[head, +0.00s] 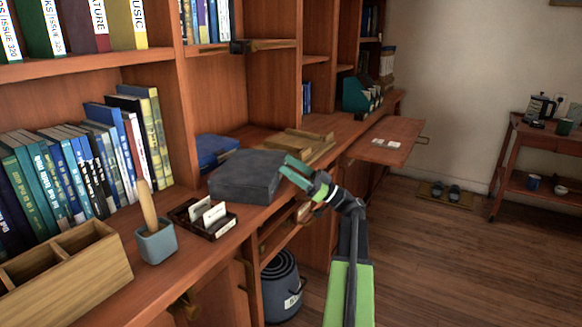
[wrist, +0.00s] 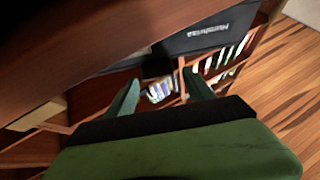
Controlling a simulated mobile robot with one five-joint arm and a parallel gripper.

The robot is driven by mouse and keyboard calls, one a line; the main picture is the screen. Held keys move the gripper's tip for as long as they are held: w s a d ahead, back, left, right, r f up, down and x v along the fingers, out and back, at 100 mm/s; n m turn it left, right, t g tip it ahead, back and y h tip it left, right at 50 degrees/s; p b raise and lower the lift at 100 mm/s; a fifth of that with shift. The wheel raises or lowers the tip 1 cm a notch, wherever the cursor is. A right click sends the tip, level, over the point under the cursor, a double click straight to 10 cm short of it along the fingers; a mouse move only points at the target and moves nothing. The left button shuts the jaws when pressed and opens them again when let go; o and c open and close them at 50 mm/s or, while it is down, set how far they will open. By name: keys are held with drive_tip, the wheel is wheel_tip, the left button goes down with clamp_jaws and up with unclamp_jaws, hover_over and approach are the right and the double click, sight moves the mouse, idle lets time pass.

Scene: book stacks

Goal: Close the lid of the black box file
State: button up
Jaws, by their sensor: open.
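The black box file (head: 246,178) lies on the wooden shelf ledge, in the middle of the head view. Its top looks flat and its lid appears down or nearly down; a small gap cannot be ruled out. In the wrist view a dark face with white lettering, which looks like the box file (wrist: 205,36), shows beyond my fingers. My gripper (head: 289,165) is at the box's right side, near its upper edge. Whether it touches the box is unclear. Its two green fingers stand apart in the wrist view (wrist: 160,90), with nothing held between them.
A card tray (head: 203,219) and a blue pot (head: 157,243) stand left of the box. A blue box (head: 214,150) and a wooden tray (head: 310,143) lie behind it. A pull-out board (head: 390,138) juts out at right. A bin (head: 281,290) stands below.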

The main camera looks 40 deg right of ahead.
drive_tip(key=b+v, duration=0.8)
drive_tip(key=v, duration=0.9)
drive_tip(key=shift+b, duration=0.4)
drive_tip(key=shift+a, duration=0.1)
